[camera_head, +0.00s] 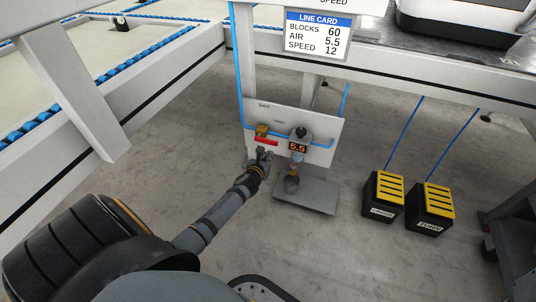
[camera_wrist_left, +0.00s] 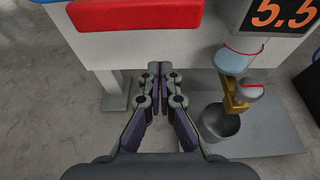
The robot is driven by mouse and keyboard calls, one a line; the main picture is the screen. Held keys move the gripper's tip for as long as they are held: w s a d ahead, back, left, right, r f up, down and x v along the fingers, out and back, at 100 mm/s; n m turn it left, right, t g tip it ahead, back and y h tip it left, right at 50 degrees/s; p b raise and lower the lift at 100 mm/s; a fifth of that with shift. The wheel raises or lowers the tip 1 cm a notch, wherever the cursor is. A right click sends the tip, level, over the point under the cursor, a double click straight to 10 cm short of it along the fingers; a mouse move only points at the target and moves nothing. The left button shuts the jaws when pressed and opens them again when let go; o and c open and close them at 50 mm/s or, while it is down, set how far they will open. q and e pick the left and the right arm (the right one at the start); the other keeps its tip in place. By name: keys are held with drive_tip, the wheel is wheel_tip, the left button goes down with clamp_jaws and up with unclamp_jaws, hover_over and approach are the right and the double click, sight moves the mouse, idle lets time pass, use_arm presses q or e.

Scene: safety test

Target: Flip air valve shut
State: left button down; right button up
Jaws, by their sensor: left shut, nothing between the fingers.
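The air valve has a brass body (camera_head: 261,130) and a red lever (camera_head: 266,142) on a white panel (camera_head: 314,124) under the machine frame. The lever lies roughly horizontal, along the blue air line. In the left wrist view the red lever (camera_wrist_left: 135,14) spans the top, partly cut off by the edge. My left gripper (camera_head: 264,156) is shut and empty just below the lever in the head view. In the wrist view its closed fingertips (camera_wrist_left: 160,75) are below and slightly right of the lever, apparently apart from it. My right gripper is not in view.
Right of the valve is a regulator with an orange 5.5 display (camera_head: 298,148), with a bowl (camera_wrist_left: 220,122) below it on a grey plate (camera_head: 318,196). Two black boxes with yellow tops (camera_head: 384,190) stand on the floor. A line card (camera_head: 319,36) reads AIR 5.5.

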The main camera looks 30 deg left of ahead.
use_arm(q)
wheel_tip(320, 180, up, 4)
drive_tip(key=shift+s, duration=0.15)
idle(0.3)
